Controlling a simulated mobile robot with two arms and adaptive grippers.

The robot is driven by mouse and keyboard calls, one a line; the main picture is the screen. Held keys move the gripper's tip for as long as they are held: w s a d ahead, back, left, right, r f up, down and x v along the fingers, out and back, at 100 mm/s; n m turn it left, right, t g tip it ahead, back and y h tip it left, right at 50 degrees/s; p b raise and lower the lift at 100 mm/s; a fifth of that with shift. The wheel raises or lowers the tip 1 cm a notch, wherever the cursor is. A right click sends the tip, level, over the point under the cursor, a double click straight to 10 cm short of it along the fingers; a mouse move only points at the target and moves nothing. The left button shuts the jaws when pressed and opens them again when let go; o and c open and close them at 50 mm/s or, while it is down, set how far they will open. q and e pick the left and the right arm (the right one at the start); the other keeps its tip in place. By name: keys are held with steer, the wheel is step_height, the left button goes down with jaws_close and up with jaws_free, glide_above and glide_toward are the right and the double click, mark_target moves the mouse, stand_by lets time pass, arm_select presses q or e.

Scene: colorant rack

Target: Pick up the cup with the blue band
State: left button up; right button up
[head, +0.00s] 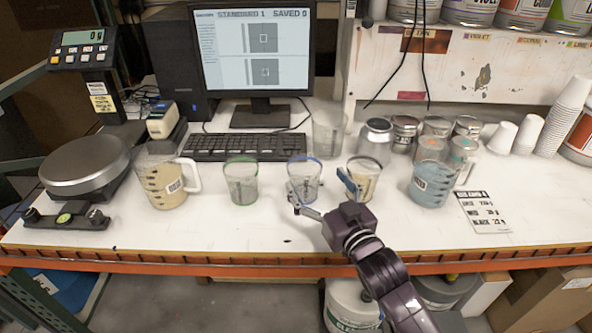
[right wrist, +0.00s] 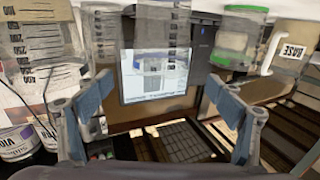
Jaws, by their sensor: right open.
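The cup with the blue band (head: 304,182) is a clear tapered cup standing upright on the white bench, in the middle of a row of three. My right gripper (head: 322,192) is open and empty in front of and right of it. One finger overlaps the cup's lower front; the other overlaps the dark-rimmed cup. In the right wrist view, which is turned over, the open fingers (right wrist: 160,100) stand wide apart. My left gripper is not in view.
A green-banded cup (head: 241,182) stands left and a dark-rimmed cup (head: 362,182) with beige contents stands right. A beige-filled pitcher (head: 165,182), a blue-filled pitcher (head: 430,188), a keyboard (head: 245,146) and a scale (head: 85,163) surround them. The front strip is mostly clear.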

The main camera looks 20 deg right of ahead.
mark_target(298, 157)
steer(key=shift+w+r, duration=0.15)
steer(key=shift+w, duration=0.2)
steer(key=shift+w+a+p, duration=0.25)
steer(key=shift+w+p, duration=0.3)
steer(key=shift+w, duration=0.65)
steer(key=shift+w+a+f+p, duration=0.1)
steer(key=shift+w+f+p, duration=0.05)
steer(key=shift+w, duration=0.45)
steer(key=shift+w+f+p, duration=0.1)
steer(key=shift+w+p, duration=0.05)
steer(key=shift+w, duration=0.4)
steer(key=shift+w+a, duration=0.1)
steer(key=shift+w, duration=0.55)
steer(key=shift+f, duration=0.1)
steer(key=c, duration=0.4)
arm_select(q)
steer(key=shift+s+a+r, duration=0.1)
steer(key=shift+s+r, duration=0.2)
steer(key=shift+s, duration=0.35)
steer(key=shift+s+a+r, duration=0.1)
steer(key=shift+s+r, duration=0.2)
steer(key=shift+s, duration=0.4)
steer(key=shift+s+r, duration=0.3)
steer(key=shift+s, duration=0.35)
arm_select(e)
steer(key=c, duration=0.6)
